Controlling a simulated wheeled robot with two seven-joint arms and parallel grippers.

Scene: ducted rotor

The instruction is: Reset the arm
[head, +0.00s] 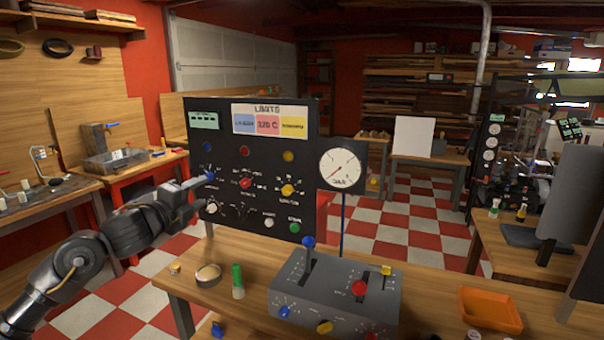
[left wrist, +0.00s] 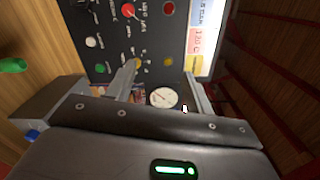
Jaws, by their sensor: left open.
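My left arm comes in from the left in the head view. Its gripper (head: 203,182) is in front of the left side of the upright black control panel (head: 262,170), near a blue knob (head: 210,176). In the left wrist view the two fingers of this gripper (left wrist: 162,82) are spread apart, with nothing held between them. The panel (left wrist: 112,45) and a round white gauge (left wrist: 163,97) show beyond the fingers, turned sideways. I cannot tell whether a fingertip touches the panel. My right gripper is in neither view.
A grey control box (head: 335,290) with levers and knobs stands on the wooden table (head: 235,250). A green-capped bottle (head: 238,280), a round tin (head: 208,274) and an orange tray (head: 490,312) are also there. The gauge (head: 340,169) stands on a blue post. Checkered floor lies behind.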

